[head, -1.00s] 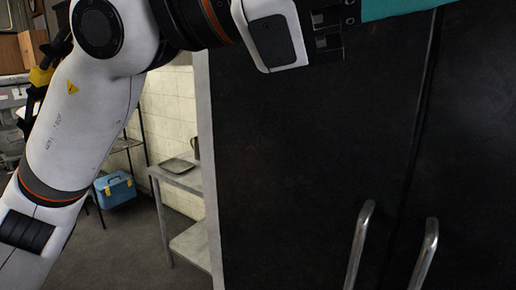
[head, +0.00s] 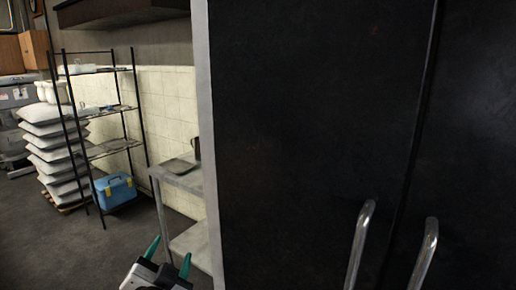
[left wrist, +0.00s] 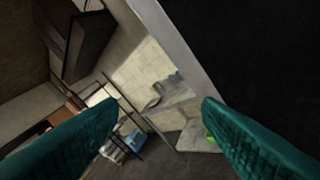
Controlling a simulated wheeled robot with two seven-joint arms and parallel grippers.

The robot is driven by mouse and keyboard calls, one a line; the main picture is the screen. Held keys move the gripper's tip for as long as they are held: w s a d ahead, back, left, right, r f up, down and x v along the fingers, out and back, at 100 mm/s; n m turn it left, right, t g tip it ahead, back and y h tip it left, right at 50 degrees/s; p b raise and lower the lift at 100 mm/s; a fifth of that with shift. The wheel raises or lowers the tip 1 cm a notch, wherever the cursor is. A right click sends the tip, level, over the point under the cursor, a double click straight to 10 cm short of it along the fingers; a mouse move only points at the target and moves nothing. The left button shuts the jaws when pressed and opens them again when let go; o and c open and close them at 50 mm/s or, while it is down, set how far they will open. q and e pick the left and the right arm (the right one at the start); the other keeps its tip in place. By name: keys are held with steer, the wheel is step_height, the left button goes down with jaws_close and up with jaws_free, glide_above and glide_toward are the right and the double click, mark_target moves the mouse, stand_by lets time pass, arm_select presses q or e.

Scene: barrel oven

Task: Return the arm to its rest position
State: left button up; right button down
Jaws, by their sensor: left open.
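My left gripper (head: 168,252) shows at the bottom of the head view, left of the dark cabinet. Its two teal fingertips point up and stand apart, with nothing between them. In the left wrist view the teal fingers (left wrist: 160,106) are wide apart and empty, one on each side. The rest of my left arm is out of the head view. My right gripper does not show in any view.
A tall black cabinet (head: 300,130) with two metal handles (head: 362,245) fills the right. A metal side table (head: 180,180) stands left of it. Farther left are a wire shelf (head: 110,108), a blue cooler (head: 115,191) and stacked sacks (head: 52,150). The floor (head: 60,245) at lower left is clear.

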arm_select(q)
steer(key=s+a+f+n+g, duration=0.1)
steer(key=s+f+n+g, duration=0.1)
steer(key=s+f+g, duration=0.45)
steer(key=s+a+f+n+g, duration=0.1)
steer(key=s+f, duration=0.3)
steer(key=f, duration=0.6)
steer(key=s+f+n+g, duration=0.1)
steer(key=s+f+g, duration=0.2)
steer(key=s+f, duration=0.4)
steer(key=s+f+n+g, duration=0.1)
steer(key=s+f+g, duration=0.3)
steer(key=s, duration=0.5)
step_height(320, 180, down, 26)
steer(key=s+f, duration=0.1)
steer(key=s, duration=0.1)
steer(key=s+a+f+g, duration=0.2)
steer(key=s+a+f, duration=0.1)
steer(key=s+f, duration=1.1)
steer(key=shift+s+a+h, duration=0.3)
steer(key=shift+s+a, duration=0.1)
steer(key=shift+s, duration=0.5)
